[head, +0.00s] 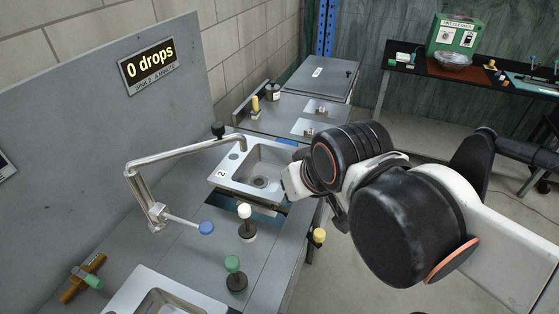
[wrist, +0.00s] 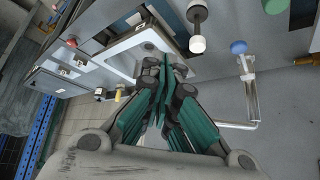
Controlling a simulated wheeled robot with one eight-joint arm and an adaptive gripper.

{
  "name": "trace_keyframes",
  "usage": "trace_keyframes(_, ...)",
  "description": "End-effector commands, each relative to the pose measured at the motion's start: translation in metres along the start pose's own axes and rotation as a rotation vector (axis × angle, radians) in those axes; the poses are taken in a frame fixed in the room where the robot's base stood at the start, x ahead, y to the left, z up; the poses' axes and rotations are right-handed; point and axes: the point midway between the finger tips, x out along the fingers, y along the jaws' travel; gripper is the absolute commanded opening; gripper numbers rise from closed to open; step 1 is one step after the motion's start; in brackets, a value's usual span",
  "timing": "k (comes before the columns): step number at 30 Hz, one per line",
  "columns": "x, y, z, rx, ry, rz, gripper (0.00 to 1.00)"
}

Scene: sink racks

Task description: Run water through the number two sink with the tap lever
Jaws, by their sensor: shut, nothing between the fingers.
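The number two sink (head: 240,182) is a pale steel basin with a "2" label on its left rim. A jointed metal tap (head: 140,180) stands left of it, its spout reaching over the basin's back edge. The tap lever (head: 180,220) is a thin pale rod with a blue knob (head: 206,228); the knob also shows in the wrist view (wrist: 238,47). My gripper (wrist: 165,62) has teal fingers, shut and empty, apart from the lever and left of the blue knob in the wrist view. In the head view my wrist hides the fingers, near the sink's right side.
A wall sign (head: 150,66) reads "0 drops". A white knob (head: 246,210) and a green knob (head: 232,264) stand on the counter near the lever. A yellow knob (head: 319,236) is at the front edge. Another sink (head: 165,295) lies at the near end.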

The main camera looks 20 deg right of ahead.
Motion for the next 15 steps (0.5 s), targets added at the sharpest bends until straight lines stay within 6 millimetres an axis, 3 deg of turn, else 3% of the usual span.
trace_keyframes(15, -0.019, -0.011, -0.053, 0.190, -0.093, 0.001, 0.00)
